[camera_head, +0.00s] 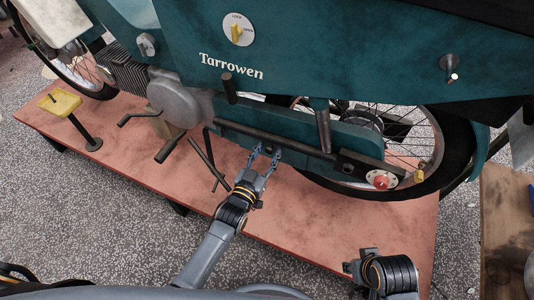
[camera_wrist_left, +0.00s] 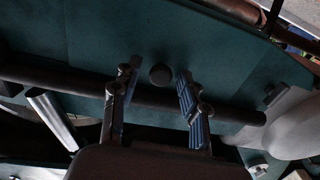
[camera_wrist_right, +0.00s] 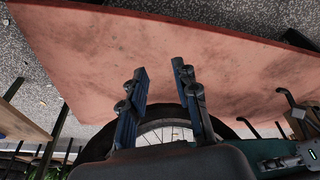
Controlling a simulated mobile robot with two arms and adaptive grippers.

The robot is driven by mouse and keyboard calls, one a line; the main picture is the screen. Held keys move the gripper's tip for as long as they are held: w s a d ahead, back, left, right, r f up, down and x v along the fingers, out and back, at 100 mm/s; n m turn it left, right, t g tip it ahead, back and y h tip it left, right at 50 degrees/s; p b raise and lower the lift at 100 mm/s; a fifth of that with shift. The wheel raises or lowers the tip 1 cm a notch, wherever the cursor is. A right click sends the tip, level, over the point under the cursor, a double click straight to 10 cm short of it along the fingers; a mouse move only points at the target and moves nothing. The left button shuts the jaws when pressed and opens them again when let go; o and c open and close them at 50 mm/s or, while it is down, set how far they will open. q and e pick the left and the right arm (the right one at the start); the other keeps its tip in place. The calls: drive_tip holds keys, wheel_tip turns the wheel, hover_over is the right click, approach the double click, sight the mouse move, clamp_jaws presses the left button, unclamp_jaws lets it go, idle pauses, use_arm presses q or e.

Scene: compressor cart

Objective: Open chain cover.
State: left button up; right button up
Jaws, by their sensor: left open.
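The chain cover (camera_head: 290,122) is a long teal panel low on the motorcycle, in front of the rear wheel. It looks closed. In the left wrist view the cover (camera_wrist_left: 100,42) fills the background, and a dark round knob (camera_wrist_left: 160,75) on it shows between my fingers. My left gripper (camera_head: 265,153) is open at the cover's lower part, its fingers on either side of the knob; I cannot tell whether they touch it. My right gripper (camera_wrist_right: 159,68) is open and empty above the red platform; in the head view it is at the lower right, away from the cover.
A dark bar (camera_head: 270,139) runs across the cover. The rear wheel (camera_head: 432,135), a red-centred round part (camera_head: 381,181) and a thin stand or lever (camera_head: 207,157) are nearby. The motorcycle stands on a red platform (camera_head: 310,225). A wooden table (camera_head: 505,225) is at the right.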

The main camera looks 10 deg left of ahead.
use_arm(q)
clamp_jaws()
idle(0.3)
